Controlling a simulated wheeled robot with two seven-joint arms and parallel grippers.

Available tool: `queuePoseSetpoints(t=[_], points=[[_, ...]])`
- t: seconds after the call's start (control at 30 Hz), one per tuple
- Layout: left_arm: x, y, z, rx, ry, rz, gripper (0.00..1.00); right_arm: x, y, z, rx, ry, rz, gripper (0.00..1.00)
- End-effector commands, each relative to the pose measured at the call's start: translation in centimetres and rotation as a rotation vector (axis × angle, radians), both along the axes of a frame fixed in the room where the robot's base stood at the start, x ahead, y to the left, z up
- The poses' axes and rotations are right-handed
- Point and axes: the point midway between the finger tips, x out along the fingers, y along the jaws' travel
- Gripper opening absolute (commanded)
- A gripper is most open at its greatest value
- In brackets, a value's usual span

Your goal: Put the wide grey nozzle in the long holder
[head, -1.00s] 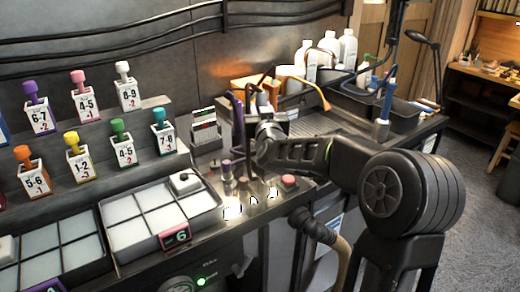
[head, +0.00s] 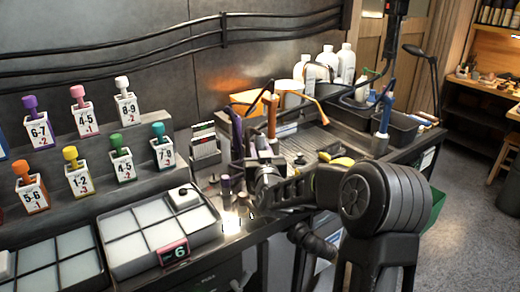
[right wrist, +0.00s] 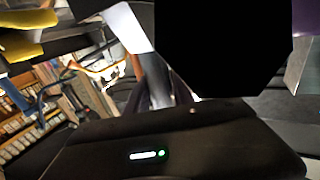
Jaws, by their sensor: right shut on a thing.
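My right gripper (head: 262,172) is low over the metal counter, behind the small posts at its front. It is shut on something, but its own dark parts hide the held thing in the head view. In the right wrist view a large black shape (right wrist: 222,50) fills the upper middle, too dark to identify. I cannot tell for sure which thing is the wide grey nozzle. The long holder cannot be told apart from the dark fittings around the gripper. My left gripper is not in view.
Short upright posts (head: 226,187) stand just left of the gripper. A compartment tray (head: 150,262) lies further left, below numbered holders with coloured tops (head: 123,143). An orange upright tool (head: 271,117), a yellow piece (head: 341,161) and white bottles (head: 346,63) stand behind and right.

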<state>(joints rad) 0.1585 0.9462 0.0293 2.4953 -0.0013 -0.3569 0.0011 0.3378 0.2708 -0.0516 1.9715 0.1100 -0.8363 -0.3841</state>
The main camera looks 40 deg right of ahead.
Motion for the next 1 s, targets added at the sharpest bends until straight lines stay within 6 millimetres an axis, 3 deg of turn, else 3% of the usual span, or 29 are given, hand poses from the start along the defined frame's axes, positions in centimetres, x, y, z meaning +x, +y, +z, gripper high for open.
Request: queuePoseSetpoints(t=[0.33, 0.37, 0.6, 1.0], points=[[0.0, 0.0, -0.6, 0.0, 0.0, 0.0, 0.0, 0.01, 0.0, -0.29, -0.001, -0.003, 0.0, 0.0], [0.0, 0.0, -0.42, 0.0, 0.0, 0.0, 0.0, 0.01, 0.0, -0.19, 0.0, -0.001, 0.0, 0.31], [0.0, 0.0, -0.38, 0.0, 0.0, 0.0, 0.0, 0.01, 0.0, -0.17, 0.0, -0.001, 0.0, 0.5], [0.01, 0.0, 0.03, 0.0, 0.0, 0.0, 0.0, -0.17, 0.09, 0.16, 0.0, -0.001, 0.0, 0.5]])
